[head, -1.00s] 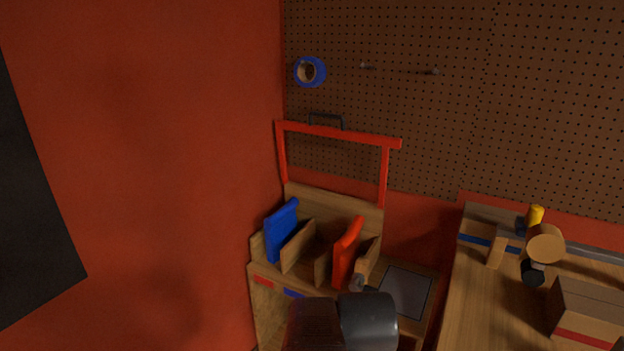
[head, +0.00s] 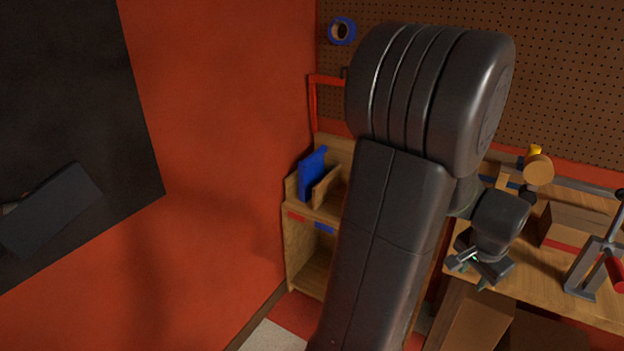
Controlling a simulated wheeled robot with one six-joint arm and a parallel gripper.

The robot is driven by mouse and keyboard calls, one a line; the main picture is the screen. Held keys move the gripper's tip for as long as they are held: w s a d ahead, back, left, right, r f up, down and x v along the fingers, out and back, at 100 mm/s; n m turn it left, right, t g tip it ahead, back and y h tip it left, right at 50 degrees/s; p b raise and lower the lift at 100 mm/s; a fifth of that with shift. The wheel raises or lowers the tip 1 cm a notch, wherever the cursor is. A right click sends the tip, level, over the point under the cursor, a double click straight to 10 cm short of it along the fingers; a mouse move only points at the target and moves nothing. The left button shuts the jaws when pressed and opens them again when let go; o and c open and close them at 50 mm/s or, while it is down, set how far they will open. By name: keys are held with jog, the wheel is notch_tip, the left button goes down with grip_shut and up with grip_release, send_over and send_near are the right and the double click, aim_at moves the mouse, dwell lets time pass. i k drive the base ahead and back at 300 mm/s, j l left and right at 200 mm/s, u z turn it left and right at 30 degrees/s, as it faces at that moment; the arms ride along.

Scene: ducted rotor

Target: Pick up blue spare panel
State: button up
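The blue spare panel (head: 312,173) stands upright, slightly tilted, in the wooden rack (head: 294,190) against the corner in the head view. My gripper (head: 474,272) hangs to the right of the rack, over the left edge of the workbench and well apart from the panel. Its fingertips are small and dark, and I cannot make out the gap between them. Nothing is clearly held. My arm stands in front of the right part of the rack and hides the slots there.
A wooden divider (head: 326,187) stands just right of the panel. The red wall (head: 215,120) is close on its left. The workbench (head: 545,285) holds a brown box (head: 575,225), a mallet (head: 537,168) and a red-handled clamp (head: 600,262). Boxes (head: 470,325) are below my gripper.

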aim_at(311, 169)
jog(key=k+u, duration=0.25)
jog(key=u, duration=0.15)
jog(key=k+j+u, duration=0.1)
jog(key=u, duration=0.35)
jog(key=i+l+u, duration=0.15)
jog(key=i+l, duration=0.2)
jog(key=i, duration=0.3)
jog(key=i+l+u, duration=0.15)
jog(key=i+l, duration=0.3)
jog(key=i, duration=0.15)
jog(key=i+l, duration=0.6)
jog(key=i, duration=0.2)
